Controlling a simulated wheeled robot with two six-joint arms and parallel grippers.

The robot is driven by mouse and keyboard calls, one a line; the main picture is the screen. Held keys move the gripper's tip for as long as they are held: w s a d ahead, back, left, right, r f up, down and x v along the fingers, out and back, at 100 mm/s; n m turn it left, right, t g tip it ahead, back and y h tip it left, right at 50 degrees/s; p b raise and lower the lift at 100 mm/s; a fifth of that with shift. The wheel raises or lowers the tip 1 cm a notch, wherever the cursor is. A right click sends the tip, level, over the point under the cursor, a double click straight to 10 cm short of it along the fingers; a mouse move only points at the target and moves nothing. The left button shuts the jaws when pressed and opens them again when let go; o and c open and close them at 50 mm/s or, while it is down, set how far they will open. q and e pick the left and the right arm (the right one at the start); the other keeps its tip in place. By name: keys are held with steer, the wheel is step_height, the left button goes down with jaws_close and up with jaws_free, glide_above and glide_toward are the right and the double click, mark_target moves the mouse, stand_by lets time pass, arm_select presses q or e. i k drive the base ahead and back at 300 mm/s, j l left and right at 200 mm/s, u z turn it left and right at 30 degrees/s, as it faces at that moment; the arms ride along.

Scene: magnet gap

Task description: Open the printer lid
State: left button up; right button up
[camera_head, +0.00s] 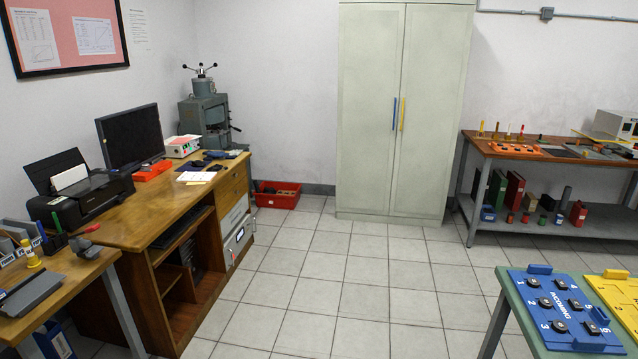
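A black printer (80,198) stands on the left end of the wooden desk, against the left wall. A dark panel (55,167) stands tilted up at its back, with white paper (69,177) resting against it. The printer's top looks dark and low; I cannot tell from here whether its lid is shut. Neither of my grippers is in view.
A green table (530,330) with a blue board is at lower right. The tiled floor (340,290) between is clear.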

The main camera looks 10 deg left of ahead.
mark_target(85, 189)
steer(key=i, duration=1.7)
steer(key=i+u, duration=0.4)
steer(key=i, duration=0.15)
steer(key=i+l+u, duration=0.15)
steer(key=i+u, duration=0.3)
steer(key=i+l+u, duration=0.4)
steer(key=i, duration=0.15)
